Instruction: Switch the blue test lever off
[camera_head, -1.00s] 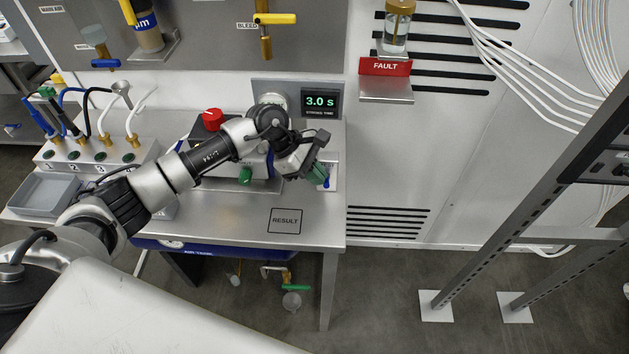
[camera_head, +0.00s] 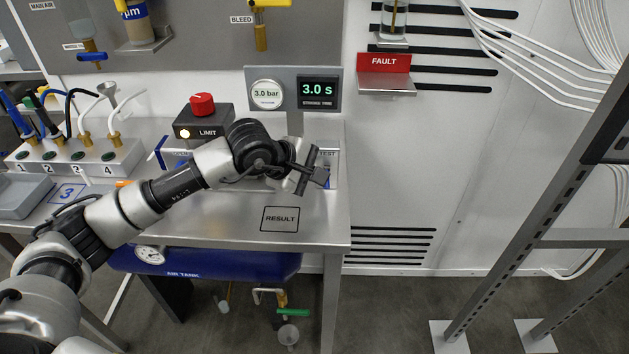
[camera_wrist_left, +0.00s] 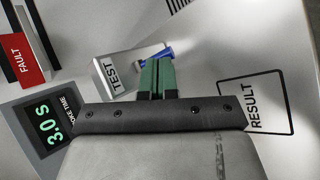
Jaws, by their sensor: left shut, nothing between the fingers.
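The blue test lever (camera_wrist_left: 165,54) shows in the left wrist view beside the grey block labelled TEST (camera_wrist_left: 115,75), just beyond my fingertips. In the head view the TEST block (camera_head: 329,155) stands at the right end of the bench, partly behind my wrist, and I cannot make out the lever there. My left gripper (camera_head: 312,178) is in front of the block, above the bench. In the wrist view its green fingers (camera_wrist_left: 156,76) are together and empty, overlapping the lever's near side; I cannot tell whether they touch it. My right gripper is not in view.
A gauge (camera_head: 267,94) reads 3.0 bar and a display (camera_head: 318,91) reads 3.0 s behind my arm. A LIMIT box (camera_head: 203,124) with a red knob stands left. The RESULT square (camera_head: 281,219) on the bench is bare. A red FAULT sign (camera_head: 384,63) is at upper right.

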